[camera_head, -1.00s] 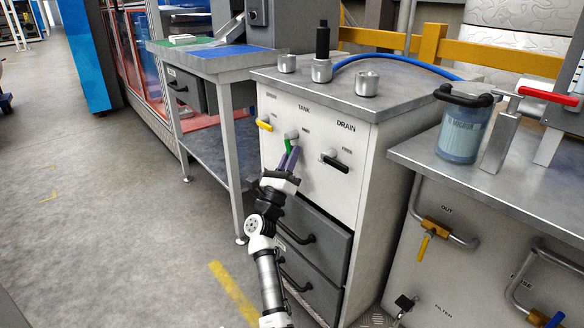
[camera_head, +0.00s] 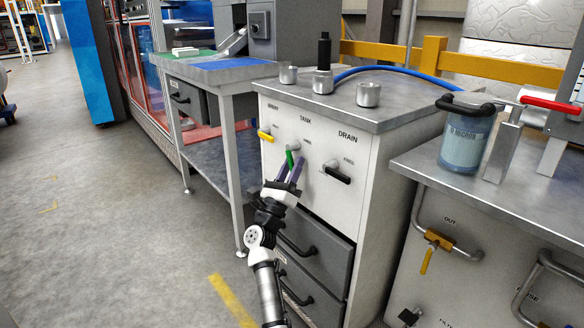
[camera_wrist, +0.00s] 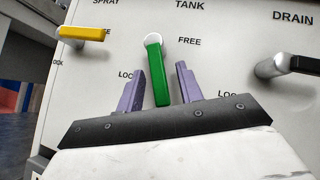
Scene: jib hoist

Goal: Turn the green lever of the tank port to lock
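The green lever (camera_wrist: 158,75) of the tank port hangs down from its round white pivot under the TANK label. Its free end is beside the partly hidden lock label, with FREE up to the right of it. My gripper (camera_wrist: 161,88) is open in the wrist view, one purple finger on each side of the lever, with a visible gap on both sides. In the head view my gripper (camera_head: 290,171) is just below the green lever (camera_head: 289,158) at the white cabinet front.
The yellow spray lever (camera_wrist: 85,33) is left of the green one and the black drain lever (camera_wrist: 302,64) is right; both point right. Dark drawers (camera_head: 315,240) with handles lie below. Metal cups and a blue hose (camera_head: 400,72) are on the cabinet top.

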